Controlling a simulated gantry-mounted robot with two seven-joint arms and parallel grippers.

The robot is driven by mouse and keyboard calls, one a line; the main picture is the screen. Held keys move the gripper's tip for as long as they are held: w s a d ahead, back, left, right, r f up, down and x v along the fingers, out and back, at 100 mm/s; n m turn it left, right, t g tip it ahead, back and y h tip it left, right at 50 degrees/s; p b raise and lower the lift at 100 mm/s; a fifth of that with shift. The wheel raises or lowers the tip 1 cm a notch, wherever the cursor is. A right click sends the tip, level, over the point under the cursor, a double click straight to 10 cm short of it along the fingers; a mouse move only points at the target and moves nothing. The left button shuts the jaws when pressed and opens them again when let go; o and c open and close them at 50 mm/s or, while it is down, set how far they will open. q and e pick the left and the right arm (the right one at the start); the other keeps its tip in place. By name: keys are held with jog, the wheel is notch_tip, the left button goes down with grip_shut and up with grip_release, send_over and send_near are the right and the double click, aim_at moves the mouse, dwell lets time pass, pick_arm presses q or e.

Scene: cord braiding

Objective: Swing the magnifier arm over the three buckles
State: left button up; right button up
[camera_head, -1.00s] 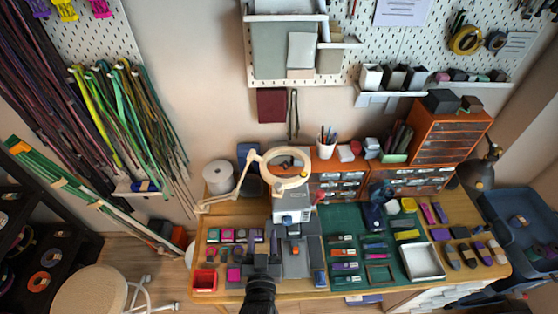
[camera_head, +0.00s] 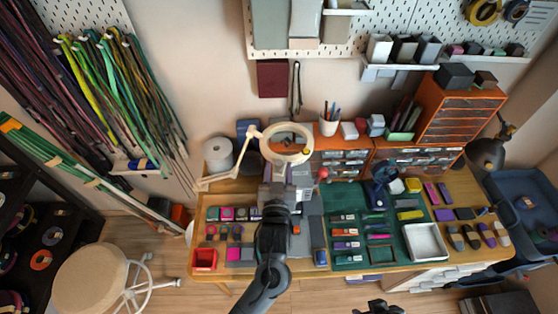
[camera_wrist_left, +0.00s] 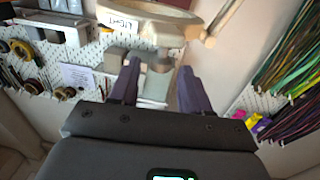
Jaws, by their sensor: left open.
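The magnifier (camera_head: 308,154) is a cream ring lens on a pale jointed arm (camera_head: 226,172), at the back left of the bench. In the left wrist view its ring (camera_wrist_left: 140,18) fills the top, with a grey-beige stub below it. My left gripper (camera_head: 284,172) is just in front of the ring's near side. In the wrist view its fingers (camera_wrist_left: 158,84) are open, with the stub showing between them; I cannot tell contact. I cannot single out the three buckles among the small bench parts. A dark piece at the bottom edge appears to be my right gripper (camera_head: 378,307), mostly cut off.
Small coloured parts lie on the bench left and on the green mat (camera_head: 378,254). A white tray (camera_head: 425,242) sits right, a red bin (camera_head: 204,260) at front left. Orange drawers (camera_head: 460,118), a pen cup (camera_head: 329,124) and a white roll (camera_head: 218,153) stand behind.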

aim_at(279, 166)
pick_arm(q)
jog(key=shift+w+d, duration=0.1)
jog(key=shift+w, duration=1.45)
jog(key=shift+c, duration=0.3)
grip_shut()
